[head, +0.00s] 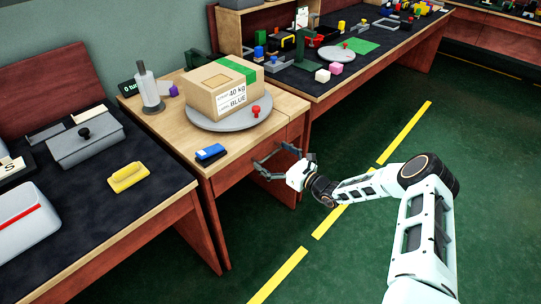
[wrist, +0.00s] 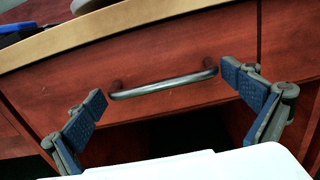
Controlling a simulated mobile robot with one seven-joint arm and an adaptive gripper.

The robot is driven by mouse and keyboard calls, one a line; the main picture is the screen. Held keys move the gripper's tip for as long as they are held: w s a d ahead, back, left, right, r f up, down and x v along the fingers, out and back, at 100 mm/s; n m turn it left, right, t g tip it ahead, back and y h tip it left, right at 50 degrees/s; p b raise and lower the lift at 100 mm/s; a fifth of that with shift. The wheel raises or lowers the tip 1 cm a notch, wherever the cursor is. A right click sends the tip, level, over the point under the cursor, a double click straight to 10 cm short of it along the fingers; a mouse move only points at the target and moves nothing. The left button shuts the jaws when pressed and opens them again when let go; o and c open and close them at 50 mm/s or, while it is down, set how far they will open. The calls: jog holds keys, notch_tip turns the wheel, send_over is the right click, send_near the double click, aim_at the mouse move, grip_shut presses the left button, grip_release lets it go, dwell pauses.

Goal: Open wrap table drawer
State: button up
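The wrap table (head: 180,128) has a light wood top and a red-brown front. Its drawer front (wrist: 60,115) faces my gripper and looks closed in the wrist view. A grey metal bar handle (wrist: 163,87) is fixed across the drawer front. My gripper (head: 265,168) is at the front of the table, below the edge of the top. It also shows in the wrist view (wrist: 170,95), with its two blue-padded fingers spread wide. The handle lies between the fingers, and nothing is gripped. In the head view, the handle is too small to make out clearly.
On the table stand a cardboard box (head: 225,90) on a grey round plate (head: 205,123), a blue stapler-like object (head: 210,153) and a roll holder (head: 150,92). Dark-topped benches (head: 70,235) adjoin it. Green floor (head: 385,235) in front is open.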

jog(key=c, duration=1.4)
jog(key=shift+o, duration=0.2)
jog(key=p+v, duration=0.3)
jog(key=v, duration=2.3)
jog(key=shift+s+d, duration=0.15)
jog(key=shift+s, duration=0.25)
jog(key=o, duration=1.4)
jog(key=v, duration=1.2)
jog(key=shift+d, duration=0.1)
